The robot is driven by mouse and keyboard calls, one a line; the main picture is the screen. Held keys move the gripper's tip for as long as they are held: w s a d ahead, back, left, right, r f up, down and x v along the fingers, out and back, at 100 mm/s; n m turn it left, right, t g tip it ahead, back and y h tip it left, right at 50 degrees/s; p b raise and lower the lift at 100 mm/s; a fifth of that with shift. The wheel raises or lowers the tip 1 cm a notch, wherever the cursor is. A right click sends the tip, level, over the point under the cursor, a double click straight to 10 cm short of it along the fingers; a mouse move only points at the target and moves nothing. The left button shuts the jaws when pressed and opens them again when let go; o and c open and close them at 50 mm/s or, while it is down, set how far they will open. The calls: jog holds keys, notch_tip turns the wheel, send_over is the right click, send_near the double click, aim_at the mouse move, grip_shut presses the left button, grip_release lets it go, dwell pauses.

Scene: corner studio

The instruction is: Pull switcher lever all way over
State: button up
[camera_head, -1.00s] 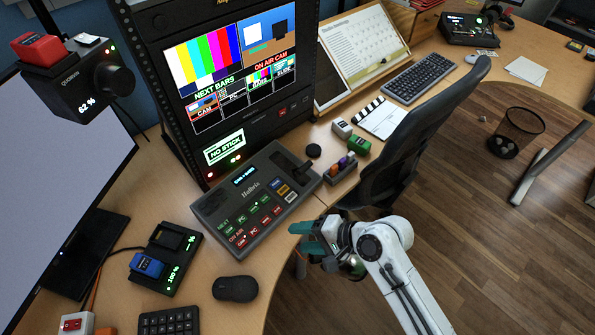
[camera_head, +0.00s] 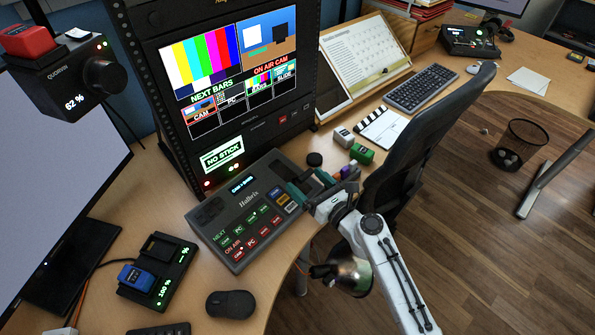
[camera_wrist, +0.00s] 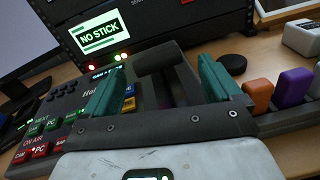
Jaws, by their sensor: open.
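The switcher (camera_head: 240,205) is a dark grey panel with lit green and red buttons, standing on the desk below the monitor rack. Its lever is hidden behind my gripper in the head view. In the wrist view the lever (camera_wrist: 158,58) shows as a dark T-shaped handle at the panel's right end. My gripper (camera_head: 298,185) is over the right end of the switcher. In the wrist view my gripper (camera_wrist: 160,85) is open, with one teal finger on each side of the lever. The handle stands just beyond and between the fingertips; I cannot tell whether they touch it.
A holder with orange and purple pieces (camera_wrist: 292,85) stands close to the right finger. A round black knob (camera_wrist: 233,64) lies behind it. A green block (camera_head: 362,153), a black chair (camera_head: 425,130) and a mouse (camera_head: 230,304) are nearby. The rack (camera_head: 235,90) rises behind the switcher.

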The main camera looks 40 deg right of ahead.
jog(key=shift+w+d, duration=0.1)
jog(key=shift+w, duration=2.3)
